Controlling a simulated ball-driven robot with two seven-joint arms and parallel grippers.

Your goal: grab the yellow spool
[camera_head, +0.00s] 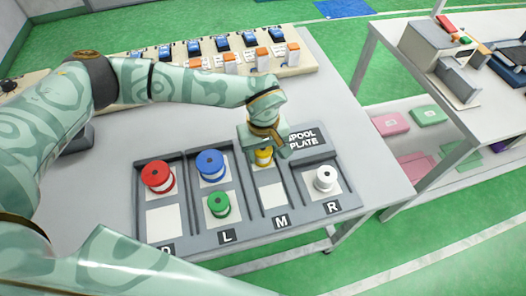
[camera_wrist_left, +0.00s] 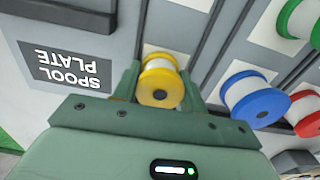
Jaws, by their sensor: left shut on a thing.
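The yellow spool (camera_head: 264,157) stands in the upper part of the M slot of the spool plate (camera_head: 270,229), partly hidden by my left gripper in the head view. My left gripper (camera_head: 265,150) reaches down over it from above. In the left wrist view the yellow spool (camera_wrist_left: 160,84) lies between the two fingers of my left gripper (camera_wrist_left: 162,88), which are shut on it. My right gripper is not in view.
A red spool (camera_head: 157,177), a blue spool (camera_head: 210,165), a green spool (camera_head: 218,205) and a white spool (camera_head: 326,179) stand in neighbouring slots. A row of blue and orange-topped parts (camera_head: 230,60) lines the table's back. A second bench (camera_head: 470,105) stands to the right.

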